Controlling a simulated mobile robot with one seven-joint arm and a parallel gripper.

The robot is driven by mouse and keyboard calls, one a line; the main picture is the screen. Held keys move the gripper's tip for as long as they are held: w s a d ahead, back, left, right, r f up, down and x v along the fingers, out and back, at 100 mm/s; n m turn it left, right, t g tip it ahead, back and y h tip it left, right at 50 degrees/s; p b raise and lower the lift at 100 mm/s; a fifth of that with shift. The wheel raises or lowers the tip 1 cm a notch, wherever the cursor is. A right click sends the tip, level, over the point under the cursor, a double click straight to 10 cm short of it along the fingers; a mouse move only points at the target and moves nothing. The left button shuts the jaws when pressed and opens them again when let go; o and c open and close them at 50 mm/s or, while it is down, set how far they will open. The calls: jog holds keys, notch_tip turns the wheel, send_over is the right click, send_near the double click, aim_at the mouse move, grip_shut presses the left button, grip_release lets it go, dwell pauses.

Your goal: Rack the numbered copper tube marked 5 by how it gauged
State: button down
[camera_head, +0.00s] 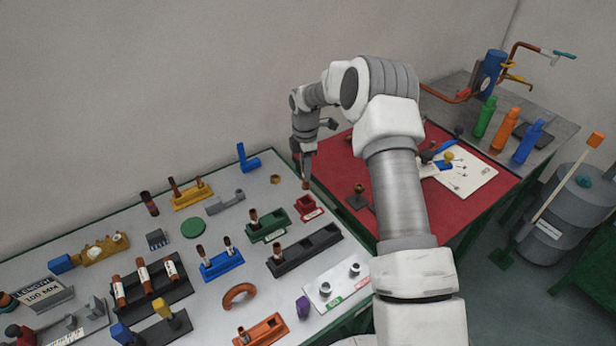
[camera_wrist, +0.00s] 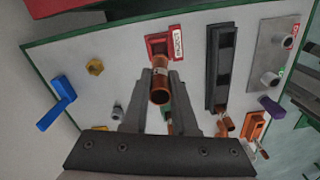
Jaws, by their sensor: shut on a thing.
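My gripper (camera_head: 307,160) is shut on a copper tube (camera_wrist: 160,88), which shows between the two fingers (camera_wrist: 162,85) in the wrist view. The tube has a pale band, but no number is readable. In the head view the tube's lower end (camera_head: 306,184) is just above the back of the small red holder (camera_head: 305,205). The red holder also shows in the wrist view (camera_wrist: 157,40), beside a red-and-white label. A long dark rack (camera_head: 290,262) with open slots stands nearby. The pale gauge plate (camera_head: 326,294) carries two metal fittings and green and red labels.
A green rack (camera_head: 268,235), a blue rack (camera_head: 222,268) and a yellow rack (camera_head: 192,196) hold upright tubes. A blue bracket (camera_head: 250,164) stands behind. A red-topped table (camera_head: 430,207) is at right.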

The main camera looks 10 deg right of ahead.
dwell(0.4)
jog(key=shift+f+b, duration=1.75)
jog(key=shift+f, duration=0.65)
jog(key=shift+f+b, duration=0.15)
jog(key=shift+b, duration=0.15)
jog(key=shift+f+b, duration=1.35)
jog(key=shift+f, duration=0.6)
jog(key=c, duration=0.6)
grip_release()
